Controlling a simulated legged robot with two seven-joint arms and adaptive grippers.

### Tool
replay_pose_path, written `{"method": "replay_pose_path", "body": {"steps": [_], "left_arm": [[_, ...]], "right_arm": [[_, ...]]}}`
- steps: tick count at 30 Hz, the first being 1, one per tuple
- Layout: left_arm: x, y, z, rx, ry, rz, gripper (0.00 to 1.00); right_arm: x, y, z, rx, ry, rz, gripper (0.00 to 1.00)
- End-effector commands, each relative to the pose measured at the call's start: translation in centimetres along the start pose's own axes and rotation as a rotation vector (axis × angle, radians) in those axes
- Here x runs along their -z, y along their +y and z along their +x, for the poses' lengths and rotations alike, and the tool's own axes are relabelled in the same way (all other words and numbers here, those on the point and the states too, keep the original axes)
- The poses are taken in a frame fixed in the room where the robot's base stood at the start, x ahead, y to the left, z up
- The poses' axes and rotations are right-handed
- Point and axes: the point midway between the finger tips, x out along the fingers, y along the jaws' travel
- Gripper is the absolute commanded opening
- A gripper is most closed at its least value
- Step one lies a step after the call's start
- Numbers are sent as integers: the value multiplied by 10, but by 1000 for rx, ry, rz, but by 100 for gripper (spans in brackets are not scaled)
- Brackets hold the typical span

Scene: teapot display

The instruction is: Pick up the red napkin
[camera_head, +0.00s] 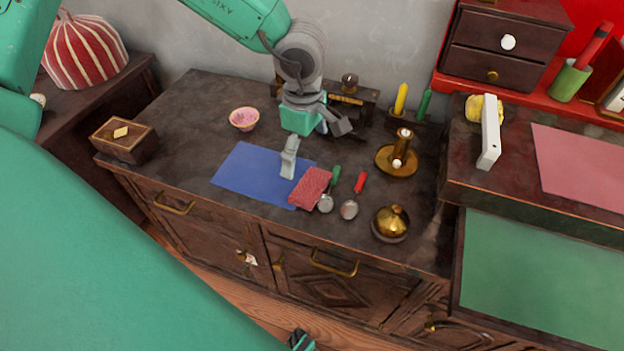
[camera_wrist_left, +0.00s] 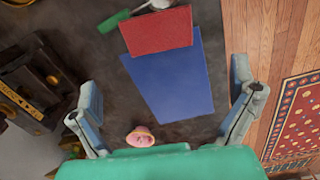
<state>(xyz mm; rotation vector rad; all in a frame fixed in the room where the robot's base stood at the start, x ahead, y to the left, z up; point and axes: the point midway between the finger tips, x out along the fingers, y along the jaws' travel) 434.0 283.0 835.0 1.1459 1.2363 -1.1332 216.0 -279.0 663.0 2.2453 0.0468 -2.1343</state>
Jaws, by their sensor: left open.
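The red napkin (camera_head: 310,188) lies flat on the dark cabinet top, at the right end of a blue cloth (camera_head: 243,178). In the left wrist view the red napkin (camera_wrist_left: 157,32) is near the top, beyond the blue cloth (camera_wrist_left: 170,85). My left gripper (camera_head: 318,150) is open and empty above the cabinet top, up and behind the napkin in the head view. Its two fingers stand wide apart in the wrist view (camera_wrist_left: 167,115), and the napkin is not between them.
A green-handled spoon (camera_head: 328,195) and a red-handled spoon (camera_head: 350,207) lie just right of the napkin. A brass candle holder (camera_head: 396,160), a brass domed pot (camera_head: 390,222) and a pink bowl (camera_head: 243,119) stand nearby. A wooden box (camera_head: 124,140) sits at the left.

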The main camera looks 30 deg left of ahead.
Motion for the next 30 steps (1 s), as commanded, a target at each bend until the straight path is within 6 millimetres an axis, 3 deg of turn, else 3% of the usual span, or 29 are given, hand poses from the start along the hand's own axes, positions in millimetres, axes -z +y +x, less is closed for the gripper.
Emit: {"method": "replay_pose_path", "body": {"steps": [3,7,16,24,30], "left_arm": [[-2,0,29,1,3,3,100],[-3,0,49,-2,5,3,100],[-3,1,68,-3,3,2,100],[-8,1,107,-2,3,2,100],[-8,1,111,-5,3,3,100]], "right_arm": [[-1,0,10,0,0,0,40],[-1,0,16,0,0,0,40],[-1,0,21,0,0,1,40],[-2,0,36,0,0,0,40],[-2,0,36,0,0,0,40]]}}
